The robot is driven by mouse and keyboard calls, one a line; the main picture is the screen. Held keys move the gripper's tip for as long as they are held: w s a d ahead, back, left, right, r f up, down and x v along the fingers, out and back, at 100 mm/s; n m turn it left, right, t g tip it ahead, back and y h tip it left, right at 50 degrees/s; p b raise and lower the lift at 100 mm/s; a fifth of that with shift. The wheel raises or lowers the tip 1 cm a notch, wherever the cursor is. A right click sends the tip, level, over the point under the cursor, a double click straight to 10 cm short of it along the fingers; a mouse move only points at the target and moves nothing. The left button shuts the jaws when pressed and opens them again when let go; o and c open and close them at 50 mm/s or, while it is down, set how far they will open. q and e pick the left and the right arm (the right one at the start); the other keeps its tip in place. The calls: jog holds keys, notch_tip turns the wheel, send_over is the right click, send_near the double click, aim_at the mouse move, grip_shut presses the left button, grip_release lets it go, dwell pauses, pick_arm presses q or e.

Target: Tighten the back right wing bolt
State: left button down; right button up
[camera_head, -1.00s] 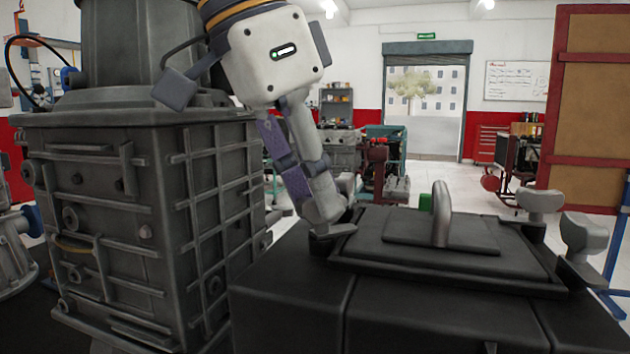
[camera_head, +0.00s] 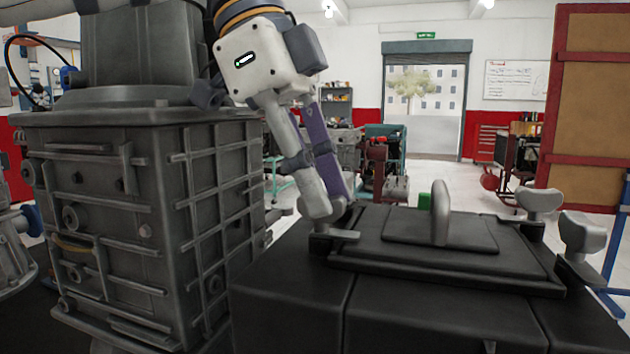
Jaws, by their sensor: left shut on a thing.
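My left gripper (camera_head: 325,203) reaches down from the upper left and is shut at the left edge of the black box's lid. It is on a grey wing bolt there, which the fingers mostly hide. A flat grey tab (camera_head: 336,235) shows just below the fingertips. Two other wing bolts stand uncovered on the right side of the lid, a farther one (camera_head: 539,201) and a nearer one (camera_head: 582,234). The black lid (camera_head: 450,266) lies flat on the box, with an upright grey handle (camera_head: 440,212) in its middle. My right gripper is not in view.
A large dark ribbed engine block (camera_head: 135,235) stands close on the left, beside the black box (camera_head: 285,300). A brown framed board (camera_head: 592,110) stands at the right. Other engine trainers stand farther back. The air above the lid's middle and right is clear.

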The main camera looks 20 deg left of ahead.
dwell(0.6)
pick_arm(q)
jog(key=c, duration=1.6)
grip_release()
jog(key=v, duration=0.7)
jog(key=shift+r, duration=0.3)
jog(key=shift+w, duration=0.1)
